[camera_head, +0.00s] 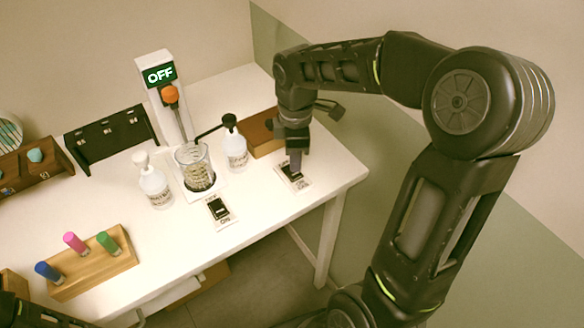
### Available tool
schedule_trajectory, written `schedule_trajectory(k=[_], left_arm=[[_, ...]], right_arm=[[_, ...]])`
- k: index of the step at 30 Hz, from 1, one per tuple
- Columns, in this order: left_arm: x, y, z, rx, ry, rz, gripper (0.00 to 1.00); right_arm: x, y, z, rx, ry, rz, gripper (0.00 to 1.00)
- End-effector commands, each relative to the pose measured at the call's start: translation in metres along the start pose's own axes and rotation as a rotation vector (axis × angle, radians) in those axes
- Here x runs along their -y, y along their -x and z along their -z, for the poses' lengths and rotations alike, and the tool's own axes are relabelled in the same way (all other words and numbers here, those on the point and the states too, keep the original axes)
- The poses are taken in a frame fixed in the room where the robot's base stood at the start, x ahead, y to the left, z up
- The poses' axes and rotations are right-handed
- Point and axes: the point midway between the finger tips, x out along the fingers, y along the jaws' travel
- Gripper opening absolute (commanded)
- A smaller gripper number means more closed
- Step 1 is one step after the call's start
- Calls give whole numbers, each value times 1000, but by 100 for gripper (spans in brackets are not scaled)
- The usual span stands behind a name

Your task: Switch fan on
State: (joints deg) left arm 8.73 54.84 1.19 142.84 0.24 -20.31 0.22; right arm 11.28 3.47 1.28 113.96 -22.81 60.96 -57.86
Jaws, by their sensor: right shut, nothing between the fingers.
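Two switch plates lie flat on the white table. The nearer one (222,212) has a dark rocker and a label that seems to read ON. The other plate (293,178) lies to the right, near the table's right edge; its label is too small to read. My right gripper (295,166) points down over this right plate, its fingers shut with nothing between them. The fingertips cover part of the plate; I cannot tell whether they touch it. A round, fan-like thing (8,132) is cut off at the left edge.
The white table (185,265) holds a post with a green OFF sign (160,75) and orange knob, a glass beaker (195,167), two white bottles (154,187) (236,150), a wooden block (262,134), a black rack (108,137) and a wooden holder (95,265) with coloured vials.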

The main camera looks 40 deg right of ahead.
Motion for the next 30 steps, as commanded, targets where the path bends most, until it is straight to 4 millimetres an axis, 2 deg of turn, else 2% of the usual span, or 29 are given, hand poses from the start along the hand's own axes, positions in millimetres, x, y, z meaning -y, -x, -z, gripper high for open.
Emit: schedule_trajectory(k=[30], left_arm=[[2,-6,0,0,0,0,46]], right_arm=[[0,-8,0,0,0,0,0]])
